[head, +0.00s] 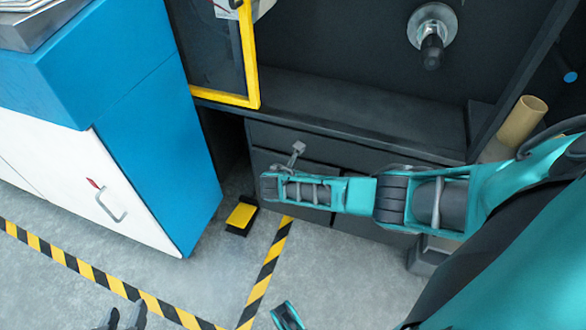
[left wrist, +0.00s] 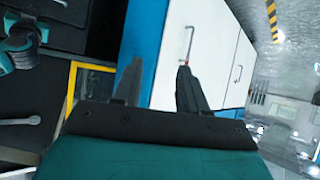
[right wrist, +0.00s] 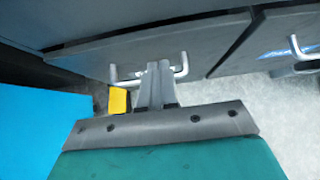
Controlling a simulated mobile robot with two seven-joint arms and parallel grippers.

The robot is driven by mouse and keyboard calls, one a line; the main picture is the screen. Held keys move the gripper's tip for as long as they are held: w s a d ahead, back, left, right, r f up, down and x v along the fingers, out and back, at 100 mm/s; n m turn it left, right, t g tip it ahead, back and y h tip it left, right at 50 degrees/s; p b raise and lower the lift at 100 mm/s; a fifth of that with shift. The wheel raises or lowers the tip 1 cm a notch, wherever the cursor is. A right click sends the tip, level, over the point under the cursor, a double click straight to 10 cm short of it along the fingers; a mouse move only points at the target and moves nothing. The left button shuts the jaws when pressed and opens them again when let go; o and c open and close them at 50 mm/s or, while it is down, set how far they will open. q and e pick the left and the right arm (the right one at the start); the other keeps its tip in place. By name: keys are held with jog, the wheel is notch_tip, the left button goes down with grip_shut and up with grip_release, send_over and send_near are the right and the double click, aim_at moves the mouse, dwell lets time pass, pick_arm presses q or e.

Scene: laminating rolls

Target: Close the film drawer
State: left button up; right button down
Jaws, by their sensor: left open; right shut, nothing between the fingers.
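The dark grey drawer unit (head: 350,148) stands under the worktop in the head view. In the right wrist view a drawer front (right wrist: 200,45) carries a grey bar handle (right wrist: 181,67). My right gripper (right wrist: 158,66) is shut and empty, its fingertips at this handle; I cannot tell whether they touch it. In the head view my right arm hides part of the drawers. I cannot tell which one is the film drawer or how far any stands out. My left gripper (head: 122,318) is open and empty at the bottom edge; its fingers also show in the left wrist view (left wrist: 158,78).
A blue and white cabinet (head: 150,120) stands left of the drawers. A yellow pedal-like block (head: 241,215) lies on the floor between them. A yellow-framed door (head: 252,60) is above. Striped tape (head: 265,275) marks the floor. A cardboard tube (head: 522,120) is at right.

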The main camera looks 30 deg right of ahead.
pick_arm(q)
jog(key=shift+s+a+r+p, duration=0.15)
jog(key=shift+a+r+p, duration=0.05)
jog(key=shift+r+p, duration=0.7)
jog(key=shift+s+a+r+p, duration=0.15)
jog(key=shift+r+p, duration=0.6)
jog(key=shift+p, duration=0.3)
jog(key=shift+s+a+r+p, duration=0.15)
jog(key=shift+a+r+p, duration=0.05)
jog(key=shift+r+p, duration=0.7)
pick_arm(e)
jog(key=v, duration=1)
jog(key=shift+s+a, duration=0.25)
jog(key=shift+a, duration=0.05)
pick_arm(q)
jog(key=shift+f, duration=0.1)
